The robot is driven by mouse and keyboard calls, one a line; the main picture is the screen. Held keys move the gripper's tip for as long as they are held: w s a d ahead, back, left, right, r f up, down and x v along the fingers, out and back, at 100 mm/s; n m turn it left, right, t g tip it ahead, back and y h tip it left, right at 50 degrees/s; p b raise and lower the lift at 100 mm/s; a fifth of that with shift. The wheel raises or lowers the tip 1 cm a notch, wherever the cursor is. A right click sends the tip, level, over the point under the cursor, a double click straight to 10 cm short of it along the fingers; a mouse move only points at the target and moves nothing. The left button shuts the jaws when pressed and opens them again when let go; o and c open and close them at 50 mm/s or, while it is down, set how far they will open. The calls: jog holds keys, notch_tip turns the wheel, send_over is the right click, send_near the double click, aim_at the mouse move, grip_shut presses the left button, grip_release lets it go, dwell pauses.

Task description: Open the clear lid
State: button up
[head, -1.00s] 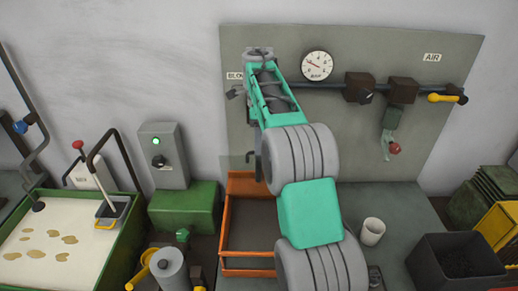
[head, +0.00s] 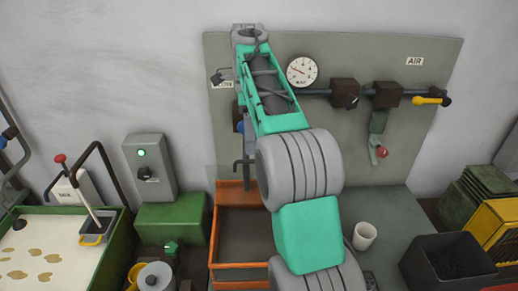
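My arm reaches up the middle of the head view. Its end, my gripper (head: 248,34), is in front of the upper left of the grey wall board. The fingers are hidden or too small to tell apart, so I cannot see if they are open. I cannot make out a clear lid for certain. A faint see-through pane (head: 226,174) shows at the back left of the orange open-topped tray (head: 214,232); I cannot tell whether it is the lid. My arm covers the tray's right side. Nothing seems to touch the pane.
The board carries a gauge (head: 302,72), a pipe with valves and a red-knobbed lever (head: 382,152). A white cup (head: 365,236) and a dark bin (head: 447,262) are at right. A green-lit switch box (head: 150,168) and a green tank (head: 110,250) are at left.

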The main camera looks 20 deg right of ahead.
jog(key=s+a+r, duration=0.1)
jog(key=s+r, duration=0.4)
jog(key=s, duration=0.4)
jog(key=shift+s+a, duration=0.2)
jog(key=shift+a, duration=0.1)
jog(key=shift+f, duration=0.1)
jog(key=s+a+f+n+t+b, duration=0.2)
jog(key=s+a+f+n+t, duration=0.1)
jog(key=f+n, duration=0.7)
jog(key=s+a+f+n+t+h+b, duration=0.1)
jog(key=s+a+f+n+t+b, duration=0.1)
jog(key=f+n, duration=0.9)
jog(key=s+a+n+t, duration=0.1)
jog(key=a+t, duration=0.1)
jog(key=t, duration=0.1)
jog(key=shift+f+n, duration=0.25)
jog(key=shift+n, duration=0.05)
